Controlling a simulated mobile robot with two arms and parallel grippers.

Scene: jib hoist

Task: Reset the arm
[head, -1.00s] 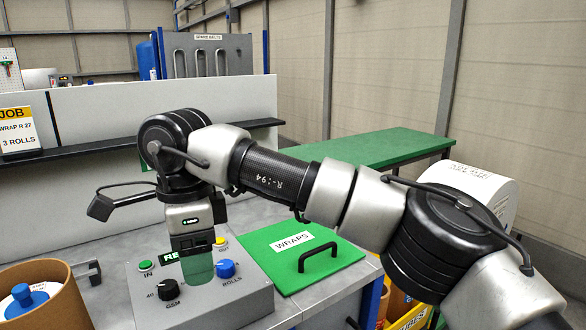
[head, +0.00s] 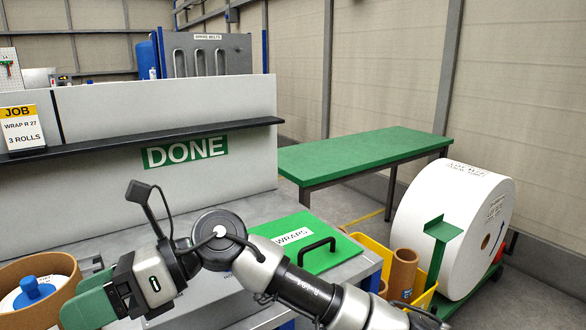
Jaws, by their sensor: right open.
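My right arm comes in from the lower right, low over the bench. Its gripper (head: 84,308), with green fingers, points to the left at the lower left of the head view, in front of a brown round tub (head: 62,270). The gripper is open, and I see nothing held in it. My arm hides most of the grey control box on the bench. My left gripper is out of the picture.
A green WRAPS lid (head: 325,258) with a black handle lies on the bench beside my forearm. A DONE sign (head: 186,152) hangs under the shelf (head: 100,145). A green table (head: 360,148) and a large white roll (head: 440,225) stand to the right.

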